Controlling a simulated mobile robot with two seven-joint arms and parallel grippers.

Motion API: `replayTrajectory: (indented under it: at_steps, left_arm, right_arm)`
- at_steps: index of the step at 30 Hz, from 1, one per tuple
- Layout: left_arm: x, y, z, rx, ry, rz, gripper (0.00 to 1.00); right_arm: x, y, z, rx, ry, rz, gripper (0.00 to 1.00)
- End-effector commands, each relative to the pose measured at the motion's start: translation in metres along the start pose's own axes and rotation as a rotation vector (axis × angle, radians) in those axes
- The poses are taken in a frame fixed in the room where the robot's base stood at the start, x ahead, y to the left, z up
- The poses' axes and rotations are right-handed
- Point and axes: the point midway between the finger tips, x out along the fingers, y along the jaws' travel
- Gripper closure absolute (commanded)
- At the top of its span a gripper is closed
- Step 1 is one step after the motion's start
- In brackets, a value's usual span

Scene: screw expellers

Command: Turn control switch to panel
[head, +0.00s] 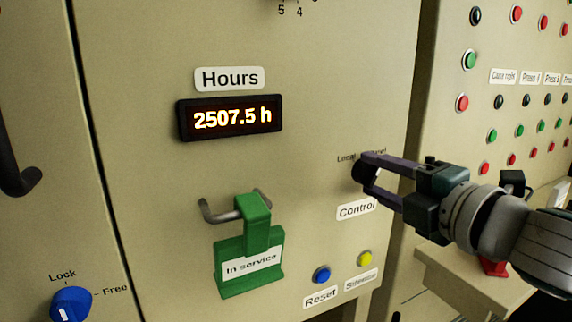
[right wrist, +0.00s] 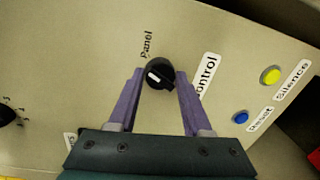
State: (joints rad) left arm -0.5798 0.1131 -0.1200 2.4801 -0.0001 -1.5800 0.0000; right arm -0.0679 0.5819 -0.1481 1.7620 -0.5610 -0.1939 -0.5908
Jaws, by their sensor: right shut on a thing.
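The control switch is a round black knob (head: 359,172) on the beige cabinet front, above the "Control" label (head: 357,209). In the right wrist view the knob (right wrist: 159,73) sits between the two purple fingers, with a white mark on its left side. The "Panel" label (right wrist: 147,45) shows above the knob there. In the head view the fingers partly cover the "Local" and "Panel" lettering. My right gripper (head: 369,174) reaches in from the right and is shut on the knob. My left gripper is not in view.
A blue Reset button (head: 321,274) and yellow Silence button (head: 365,258) sit below the switch. A green "In service" tag (head: 249,262) hangs from a metal handle at left. An hours display (head: 230,117) is above. A button panel (head: 520,100) stands at right.

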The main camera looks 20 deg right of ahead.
Motion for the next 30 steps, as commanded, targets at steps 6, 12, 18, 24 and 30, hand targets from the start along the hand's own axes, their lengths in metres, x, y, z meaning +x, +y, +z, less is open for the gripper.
replayTrajectory:
  at_steps: [6, 12, 18, 24, 30]
  left_arm:
    - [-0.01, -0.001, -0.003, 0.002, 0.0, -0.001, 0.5]
    - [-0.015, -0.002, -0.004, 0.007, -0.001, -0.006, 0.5]
    - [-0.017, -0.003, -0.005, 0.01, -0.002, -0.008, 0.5]
    - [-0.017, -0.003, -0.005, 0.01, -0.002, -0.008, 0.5]
    - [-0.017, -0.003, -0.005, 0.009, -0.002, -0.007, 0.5]
  right_arm:
    - [0.0, 0.004, 0.001, 0.167, 0.013, 0.003, 1.0]
    - [0.0, 0.004, 0.001, 0.274, 0.022, 0.002, 1.0]
    - [0.0, 0.004, 0.001, 0.335, 0.027, 0.002, 1.0]
    - [0.001, 0.003, 0.001, 0.358, 0.029, 0.002, 1.0]
    - [0.001, 0.003, 0.001, 0.36, 0.029, 0.001, 1.0]
